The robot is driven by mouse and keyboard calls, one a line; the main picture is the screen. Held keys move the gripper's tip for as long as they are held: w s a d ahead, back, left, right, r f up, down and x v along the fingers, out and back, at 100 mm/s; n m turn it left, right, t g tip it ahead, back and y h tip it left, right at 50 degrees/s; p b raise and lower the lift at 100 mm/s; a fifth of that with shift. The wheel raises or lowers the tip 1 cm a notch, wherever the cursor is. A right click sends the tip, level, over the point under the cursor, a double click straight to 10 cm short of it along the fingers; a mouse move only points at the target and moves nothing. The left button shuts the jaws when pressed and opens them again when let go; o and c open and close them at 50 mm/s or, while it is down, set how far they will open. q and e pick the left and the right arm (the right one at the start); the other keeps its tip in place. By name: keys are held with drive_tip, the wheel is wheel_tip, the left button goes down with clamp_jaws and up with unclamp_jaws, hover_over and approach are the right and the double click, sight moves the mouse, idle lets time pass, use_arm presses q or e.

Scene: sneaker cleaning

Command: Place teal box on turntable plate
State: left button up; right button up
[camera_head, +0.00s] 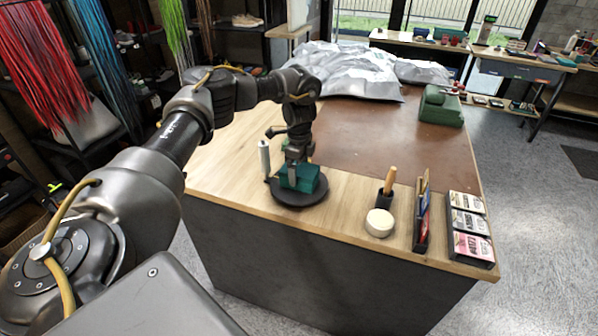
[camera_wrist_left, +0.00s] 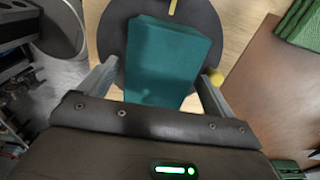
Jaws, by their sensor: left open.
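The teal box (camera_head: 312,181) rests on the dark round turntable plate (camera_head: 299,201) near the front edge of the table. In the left wrist view the teal box (camera_wrist_left: 167,58) lies over the turntable plate (camera_wrist_left: 113,38), slightly askew, with the plate's rim showing around it. My left gripper (camera_head: 296,172) points down over the box from above. In the left wrist view its two fingers (camera_wrist_left: 155,88) are spread, one on each side of the box, with visible gaps. The underside of the box is hidden. My right gripper is not in view.
A white cylinder on a stand (camera_head: 264,158) rises at the plate's left. A wooden-handled tool (camera_head: 389,180), a round white item (camera_head: 379,222) and card racks (camera_head: 468,223) stand to the right. A green case (camera_head: 440,108) sits farther back. The brown mat (camera_head: 370,140) is largely clear.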

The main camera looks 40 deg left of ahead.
sight(300, 169)
use_arm(q)
wheel_tip(300, 169, up, 11)
drive_tip(key=shift+f, duration=0.15)
drive_tip(key=shift+d, duration=0.1)
idle(0.5)
